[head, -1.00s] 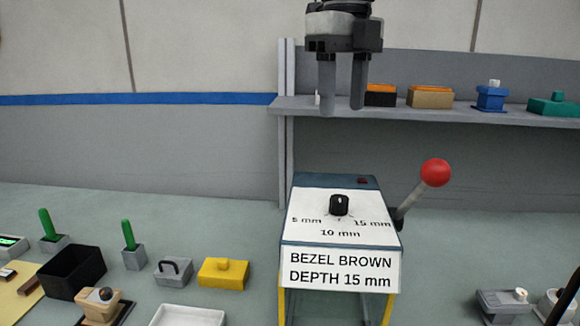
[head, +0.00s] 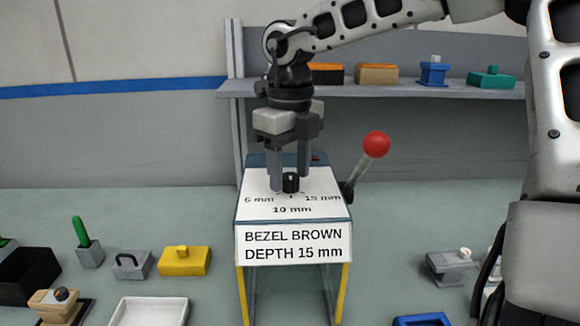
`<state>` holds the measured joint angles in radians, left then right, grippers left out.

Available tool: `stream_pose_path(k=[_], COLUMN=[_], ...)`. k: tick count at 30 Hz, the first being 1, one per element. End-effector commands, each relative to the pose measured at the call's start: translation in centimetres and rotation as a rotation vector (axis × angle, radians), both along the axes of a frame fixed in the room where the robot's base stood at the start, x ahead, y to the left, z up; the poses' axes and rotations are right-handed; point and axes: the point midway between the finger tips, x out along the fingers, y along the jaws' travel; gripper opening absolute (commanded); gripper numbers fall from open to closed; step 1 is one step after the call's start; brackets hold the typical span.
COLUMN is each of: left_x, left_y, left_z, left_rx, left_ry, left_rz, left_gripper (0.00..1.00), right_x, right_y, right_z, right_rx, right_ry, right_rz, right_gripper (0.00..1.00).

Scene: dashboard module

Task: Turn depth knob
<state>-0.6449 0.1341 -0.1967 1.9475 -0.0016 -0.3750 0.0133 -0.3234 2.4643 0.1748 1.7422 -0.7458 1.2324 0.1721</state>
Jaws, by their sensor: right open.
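The black depth knob (head: 291,183) sits on the sloped white top panel of the machine (head: 318,207), with labels 5 mm, 10 mm and 15 mm around it. A sign (head: 293,245) on the front reads "BEZEL BROWN DEPTH 15 mm". My right gripper (head: 289,183) points down over the panel, open, with one finger on each side of the knob in the picture. I cannot tell whether the fingers touch the knob. The knob's pointer is not clear. My left gripper is not in view.
A red-balled lever (head: 376,144) rises at the machine's right side. A shelf (head: 390,88) behind carries several coloured parts. A white tray (head: 150,311), a yellow block (head: 185,261) and a black bin (head: 27,275) lie at left. A grey fixture (head: 452,267) stands at right.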

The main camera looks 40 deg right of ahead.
Motion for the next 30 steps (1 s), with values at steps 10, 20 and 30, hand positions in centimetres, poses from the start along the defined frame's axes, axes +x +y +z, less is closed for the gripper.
stream_pose_path(k=[10, 20, 30], left_x=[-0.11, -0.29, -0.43], left_y=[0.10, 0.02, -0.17], left_z=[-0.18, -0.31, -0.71], left_rx=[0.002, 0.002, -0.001], left_ry=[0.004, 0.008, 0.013], left_rz=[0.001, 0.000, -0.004], left_gripper=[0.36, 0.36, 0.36], right_x=[0.00, 0.01, 0.02], right_y=[0.00, 0.00, 0.01], right_z=[-0.42, -0.37, -0.40], right_rx=[0.000, 0.000, 0.001], right_ry=[-0.001, -0.001, -0.001], right_rz=[0.000, 0.002, 0.106], right_gripper=[0.50, 0.05, 0.05])
